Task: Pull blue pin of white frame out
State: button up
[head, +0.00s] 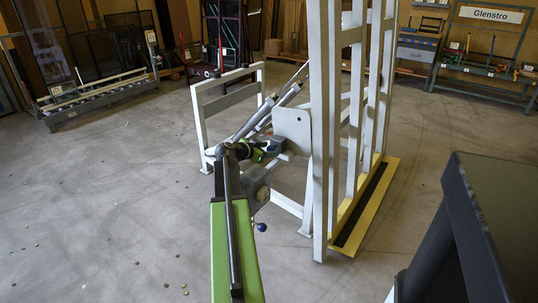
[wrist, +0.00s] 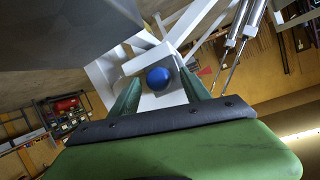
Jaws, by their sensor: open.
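The white frame (head: 320,130) stands upright at the middle right of the head view, on a yellow-edged base. A white plate (head: 292,125) sits on its left side. The pin's round blue knob (wrist: 158,77) shows in the wrist view in front of a white plate. My gripper (wrist: 158,80) is open, with one green finger on either side of the knob in the picture. I see no finger touching it; how deep it lies between the fingertips is unclear. In the head view my gripper (head: 266,152) is small beside the plate, and the pin is hard to make out there.
Grey cylinders (head: 255,118) slope up beside the plate. A low white side frame (head: 229,105) stands to its left. A dark box-like form (head: 500,220) fills the lower right. The concrete floor (head: 110,200) at left is largely clear. Racks and a workbench (head: 480,70) line the back.

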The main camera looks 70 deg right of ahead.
jog(key=shift+s+d+f, duration=0.1)
jog(key=shift+d, duration=0.2)
grip_shut()
dwell(1.3)
